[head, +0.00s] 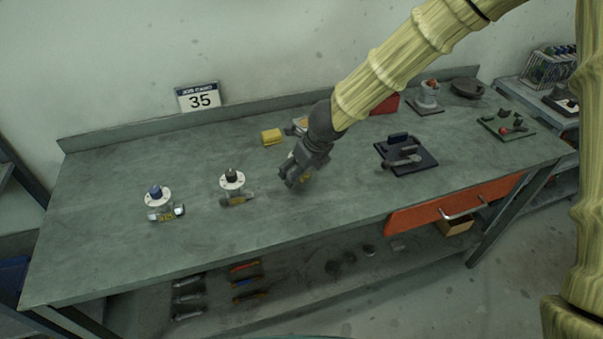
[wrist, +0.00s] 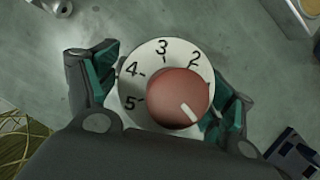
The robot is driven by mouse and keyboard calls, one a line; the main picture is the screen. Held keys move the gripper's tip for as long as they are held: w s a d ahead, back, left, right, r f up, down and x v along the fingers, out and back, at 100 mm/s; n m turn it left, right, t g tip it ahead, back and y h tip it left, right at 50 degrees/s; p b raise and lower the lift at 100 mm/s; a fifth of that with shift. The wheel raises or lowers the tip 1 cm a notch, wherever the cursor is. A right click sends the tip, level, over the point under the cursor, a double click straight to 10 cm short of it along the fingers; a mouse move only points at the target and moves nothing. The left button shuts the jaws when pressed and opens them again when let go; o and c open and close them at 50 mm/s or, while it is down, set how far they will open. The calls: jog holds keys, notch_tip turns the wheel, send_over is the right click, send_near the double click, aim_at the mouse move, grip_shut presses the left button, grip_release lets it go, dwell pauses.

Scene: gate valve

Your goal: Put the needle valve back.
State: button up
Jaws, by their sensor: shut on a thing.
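A valve with a round red knob (wrist: 180,98) and a white dial (wrist: 135,72) numbered around its rim sits between the fingers of my gripper (wrist: 160,98) in the wrist view. The fingers press on opposite sides of the dial, and the knob's white mark points to the lower right. The valve's lower body is hidden under the dial. In the head view my gripper (head: 297,180) is low over the middle of the workbench and mostly hides the valve. I cannot tell whether the valve touches the bench.
A blue-knobbed valve (head: 157,196) and a black-knobbed valve (head: 231,181) stand to the left. A yellow block (head: 271,137) lies behind. A dark tray (head: 426,168) holding parts lies to the right, with a green mat (head: 488,123) beyond. The front middle of the workbench (head: 270,232) is clear.

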jog(key=shift+f, duration=1)
jog(key=shift+f+b, duration=0.2)
jog(key=shift+b, duration=0.1)
jog(key=o, duration=1.4)
jog(key=shift+r, duration=0.1)
jog(key=shift+r, duration=0.5)
jog(key=p+v, duration=0.1)
jog(key=v, duration=1)
jog(key=shift+s+p, duration=0.15)
jog(key=shift+p, duration=0.25)
jog(key=shift+d, duration=0.1)
